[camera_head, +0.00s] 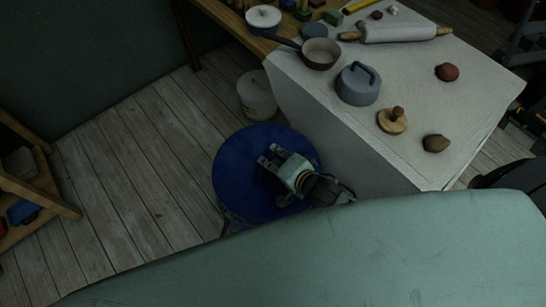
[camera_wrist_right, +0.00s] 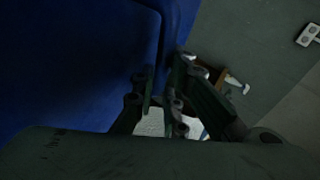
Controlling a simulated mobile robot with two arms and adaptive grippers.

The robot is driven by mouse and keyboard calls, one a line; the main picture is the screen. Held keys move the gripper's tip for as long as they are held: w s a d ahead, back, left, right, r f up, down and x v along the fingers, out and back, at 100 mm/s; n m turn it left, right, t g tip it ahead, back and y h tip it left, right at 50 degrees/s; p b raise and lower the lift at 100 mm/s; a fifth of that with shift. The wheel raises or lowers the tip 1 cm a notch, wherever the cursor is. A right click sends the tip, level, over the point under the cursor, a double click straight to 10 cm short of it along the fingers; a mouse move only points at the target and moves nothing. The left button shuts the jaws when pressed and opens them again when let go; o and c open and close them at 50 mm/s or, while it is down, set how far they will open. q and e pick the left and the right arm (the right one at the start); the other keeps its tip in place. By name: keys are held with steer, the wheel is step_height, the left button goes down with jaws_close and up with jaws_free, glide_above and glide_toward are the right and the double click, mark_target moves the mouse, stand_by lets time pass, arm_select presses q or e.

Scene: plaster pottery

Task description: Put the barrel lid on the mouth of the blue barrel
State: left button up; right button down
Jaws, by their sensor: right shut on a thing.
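A wide, round, dark blue disc, which looks like the barrel lid (camera_head: 232,177), lies left of the white worktable in the head view. My right gripper (camera_head: 268,157) reaches over it from the lower right. In the right wrist view the lid (camera_wrist_right: 80,60) fills the left side, and the fingers of my right gripper (camera_wrist_right: 166,75) close around a blue part of it. The exact grip point is dark. I cannot make out the blue barrel apart from this disc; whether it stands underneath is hidden. My left gripper is not in view.
The white worktable (camera_head: 310,105) stands close on the right, bearing a pan (camera_head: 321,53), a grey-blue lidded pot (camera_head: 358,84) and a rolling pin (camera_head: 400,33). A pale bucket (camera_head: 256,95) stands on the floor behind the disc. The plank floor (camera_head: 130,165) to the left is clear.

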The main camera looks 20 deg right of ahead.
steer(key=shift+f+b, duration=0.35)
steer(key=shift+f, duration=0.15)
steer(key=c, duration=1.7)
jaws_free()
steer(key=shift+f, duration=0.1)
steer(key=v, duration=1.2)
